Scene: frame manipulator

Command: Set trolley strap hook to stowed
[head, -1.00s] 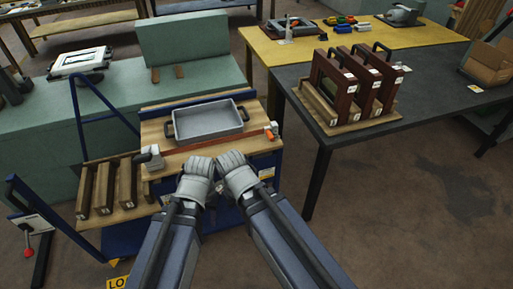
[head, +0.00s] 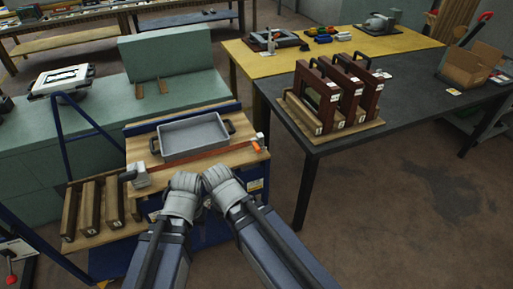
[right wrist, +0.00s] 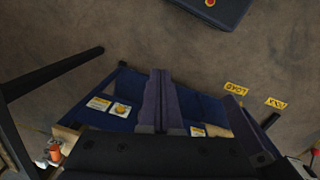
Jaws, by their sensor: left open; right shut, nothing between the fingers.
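The trolley (head: 133,150) has a wooden top. A thin orange-red strap (head: 195,159) runs across its front part, from a pale fitting (head: 138,180) at the left to an orange strap hook (head: 255,147) with a pale block at the right. An orange part, likely this hook, shows at the lower left of the right wrist view (right wrist: 55,150). My left gripper (head: 184,184) and right gripper (head: 217,178) are side by side at the trolley's front edge, left of the hook. My right fingers (right wrist: 161,85) are shut and empty. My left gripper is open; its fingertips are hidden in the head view.
A grey tray (head: 190,140) stands on the trolley behind the strap. Wooden frames (head: 95,208) stand at its left end. A blue rail (head: 85,120) rises at the left. The black table (head: 400,120) holds a rack of dark frames (head: 340,92). Floor at right is clear.

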